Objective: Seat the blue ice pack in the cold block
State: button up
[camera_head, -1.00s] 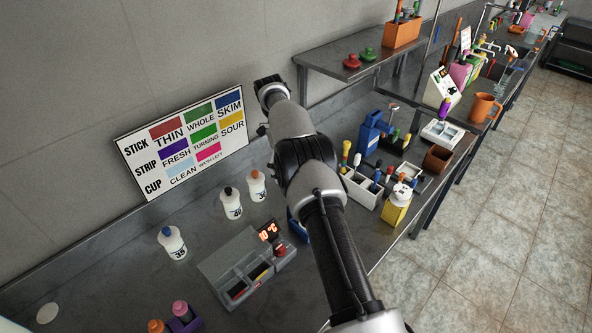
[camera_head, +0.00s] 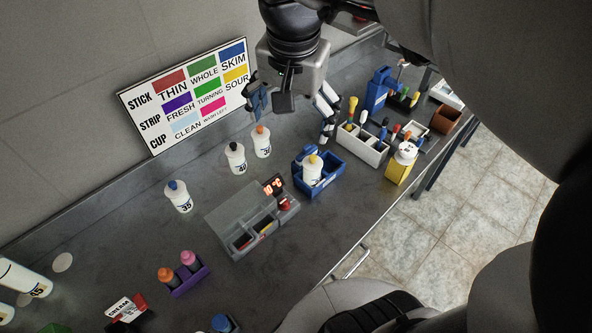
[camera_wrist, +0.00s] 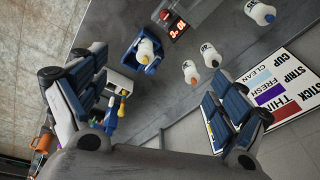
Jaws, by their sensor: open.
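A grey two-compartment block (camera_head: 228,212) with a lit red "10 °C" display stands mid-bench and looks like the cold block. Its compartments hold dark, red and yellow bits. I cannot pick out the blue ice pack for sure. A blue holder (camera_head: 331,184) right of the block bears a white bottle with a yellow cap (camera_head: 312,171); it also shows in the wrist view (camera_wrist: 152,68). A blue-topped thing (camera_head: 221,323) is cut off at the bottom edge. My gripper (camera_head: 293,108) is open and empty above the bench's back; its spread fingers show in the wrist view (camera_wrist: 155,103).
White bottles (camera_head: 236,158) stand near the wall under a label board (camera_head: 190,95). A purple holder (camera_head: 190,282) sits front left. Bare bench lies around the grey block.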

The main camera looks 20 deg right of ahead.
jog(key=s+a+f+n+t, duration=0.1)
jog(key=s+f+n, duration=0.2)
jog(key=s, duration=0.4)
jog(key=s+a+f+n+t, duration=0.1)
jog(key=s+a+f+n, duration=0.1)
jog(key=s+n, duration=0.4)
jog(key=shift+s+f+t+y, duration=0.3)
jog(key=shift+s+f+y, duration=0.15)
jog(key=shift+f, duration=0.2)
